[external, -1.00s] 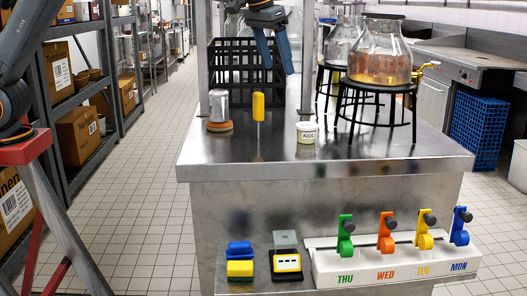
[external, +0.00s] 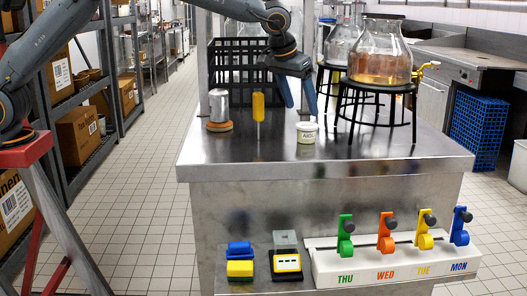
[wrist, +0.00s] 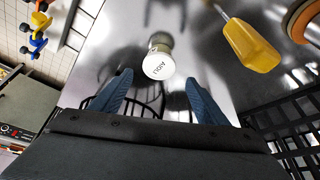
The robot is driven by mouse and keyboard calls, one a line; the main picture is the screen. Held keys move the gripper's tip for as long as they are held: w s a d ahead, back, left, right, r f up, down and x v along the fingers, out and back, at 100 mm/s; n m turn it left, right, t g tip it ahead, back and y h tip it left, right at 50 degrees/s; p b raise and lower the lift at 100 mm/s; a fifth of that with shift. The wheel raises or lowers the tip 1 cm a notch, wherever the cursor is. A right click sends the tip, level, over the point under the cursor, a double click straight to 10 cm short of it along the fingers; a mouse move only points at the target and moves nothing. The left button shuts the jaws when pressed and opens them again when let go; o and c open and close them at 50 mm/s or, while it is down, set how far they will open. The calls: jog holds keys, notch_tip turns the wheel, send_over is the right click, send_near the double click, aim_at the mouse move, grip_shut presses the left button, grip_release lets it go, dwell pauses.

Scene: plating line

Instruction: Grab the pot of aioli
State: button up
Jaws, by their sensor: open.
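The pot of aioli (external: 307,133) is a small white, labelled jar standing upright on the steel counter. In the wrist view its pale lid, lettered AIOLI, shows at the top middle (wrist: 158,66). My gripper (external: 300,112) is open and empty, with its blue fingers pointing down close above and behind the pot. In the wrist view the two fingers (wrist: 158,88) are spread wide, and the pot lies just beyond their tips, roughly centred between them. The pot does not appear to be touched.
A yellow-handled tool (external: 258,106) stands left of the pot; a metal cylinder on an orange-brown base (external: 219,110) is farther left. A black stool (external: 375,88) carrying a glass jar (external: 380,55) stands close on the right. A black crate (external: 232,68) is behind.

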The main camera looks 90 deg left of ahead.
aim_at(306, 125)
jog(key=x, duration=0.3)
jog(key=shift+s+d, duration=0.15)
jog(key=shift+s, duration=0.05)
jog(key=shift+p+x, duration=1.3)
jog(key=shift+x, duration=1.65)
jog(key=shift+d, duration=0.15)
jog(key=shift+c, duration=0.4)
jog(key=c, duration=0.9)
